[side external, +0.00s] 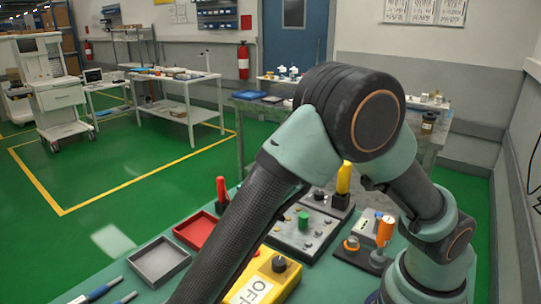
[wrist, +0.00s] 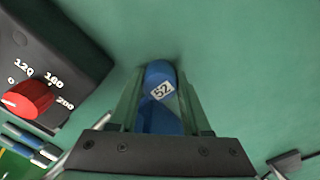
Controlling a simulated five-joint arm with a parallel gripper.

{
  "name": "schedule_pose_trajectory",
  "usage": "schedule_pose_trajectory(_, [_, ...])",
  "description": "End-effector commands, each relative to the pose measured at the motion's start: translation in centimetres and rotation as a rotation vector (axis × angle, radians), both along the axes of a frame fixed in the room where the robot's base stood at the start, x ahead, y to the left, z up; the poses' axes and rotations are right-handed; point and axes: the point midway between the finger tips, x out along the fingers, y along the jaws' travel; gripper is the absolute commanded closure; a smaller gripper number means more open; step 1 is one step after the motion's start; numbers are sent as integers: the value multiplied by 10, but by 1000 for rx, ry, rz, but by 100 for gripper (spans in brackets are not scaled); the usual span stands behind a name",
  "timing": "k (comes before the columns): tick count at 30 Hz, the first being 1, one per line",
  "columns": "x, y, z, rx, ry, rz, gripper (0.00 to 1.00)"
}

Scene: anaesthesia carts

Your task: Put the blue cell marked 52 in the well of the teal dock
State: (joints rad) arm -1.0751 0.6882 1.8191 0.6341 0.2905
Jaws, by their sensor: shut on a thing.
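The blue cell (wrist: 158,73) shows in the wrist view with a white label marked 52. My gripper (wrist: 160,84) is shut on it, one finger on each side, above or at a teal-green surface. Whether the cell touches that surface I cannot tell. In the side view my arm runs off the bottom edge, so my gripper and the cell are out of that frame. I cannot make out the teal dock or its well in either view.
In the wrist view a black box with a red dial (wrist: 28,98) stands close at left; blue pens (wrist: 30,142) lie below it. In the side view a grey tray (side external: 180,256), red tray (side external: 183,228), yellow OFF box (side external: 285,285) and knobbed panel (side external: 328,226) crowd the table.

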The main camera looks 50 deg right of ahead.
Motion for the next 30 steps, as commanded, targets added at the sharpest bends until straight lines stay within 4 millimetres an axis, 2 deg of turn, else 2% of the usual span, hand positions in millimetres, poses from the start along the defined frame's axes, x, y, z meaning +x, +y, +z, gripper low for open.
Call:
schedule_pose_trajectory(1, [0,0,-1,0,0,0,45])
schedule_pose_trajectory(3, [0,0,0,0,0,0,22])
schedule_pose_trajectory(12, [0,0,0,0,0,0,22])
schedule_pose_trajectory(16, [0,1,8,3,-1,0,22])
schedule_pose_trajectory(20, [1,1,27,6,-3,0,22])
schedule_pose_trajectory(30, [0,1,95,5,-2,0,22])
